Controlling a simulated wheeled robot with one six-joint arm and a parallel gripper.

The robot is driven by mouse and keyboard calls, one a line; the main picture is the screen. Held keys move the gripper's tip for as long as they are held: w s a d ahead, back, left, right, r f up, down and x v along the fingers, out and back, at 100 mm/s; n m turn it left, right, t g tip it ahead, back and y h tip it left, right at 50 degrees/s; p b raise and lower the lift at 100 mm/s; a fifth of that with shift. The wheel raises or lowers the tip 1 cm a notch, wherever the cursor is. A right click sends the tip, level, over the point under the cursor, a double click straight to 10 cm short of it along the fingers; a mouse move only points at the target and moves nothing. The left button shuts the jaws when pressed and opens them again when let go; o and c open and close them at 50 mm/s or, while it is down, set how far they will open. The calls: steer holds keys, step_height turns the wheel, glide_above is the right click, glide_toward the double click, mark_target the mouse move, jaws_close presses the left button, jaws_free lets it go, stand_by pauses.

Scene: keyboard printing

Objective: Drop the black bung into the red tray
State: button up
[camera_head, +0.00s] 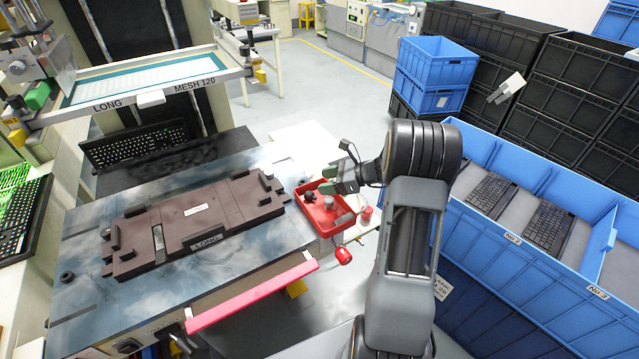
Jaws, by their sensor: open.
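The red tray (318,218) sits at the right end of the work table. A small dark piece (309,197), which may be the black bung, lies in its left part. A grey rounded piece (329,203) is beside it in the tray. Another small black round piece (67,276) stands on the table's far left. My gripper (329,187) is open above the tray's back edge, with greenish fingertips. Nothing shows clearly between the fingers. My gripper and wrist hide part of the tray's back right.
A brown fixture plate (195,222) covers the table's middle. A screen frame (150,85) hangs above the back left. Blue bins (540,235) with black keyboards stand at right. A red button (343,256) is by the tray's front. A red bar (250,297) runs along the table front.

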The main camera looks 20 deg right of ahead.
steer(key=v, duration=1.1)
steer(key=shift+b, duration=0.45)
steer(key=shift+a, duration=0.1)
steer(key=s+a+f+n+g+h, duration=0.55)
steer(key=s+n, duration=0.25)
steer(key=n, duration=0.2)
steer(key=s+a+r+n+t+h, duration=0.1)
steer(key=s+a+r+n+h, duration=0.2)
steer(key=a+n, duration=0.4)
steer(key=s+a+r+n+t+h, duration=0.1)
steer(key=s+a+r+n+h, duration=0.2)
steer(key=s+a+r+n, duration=0.2)
steer(key=a+r+n, duration=0.2)
steer(key=shift+a+n, duration=0.3)
steer(key=shift+n, duration=0.1)
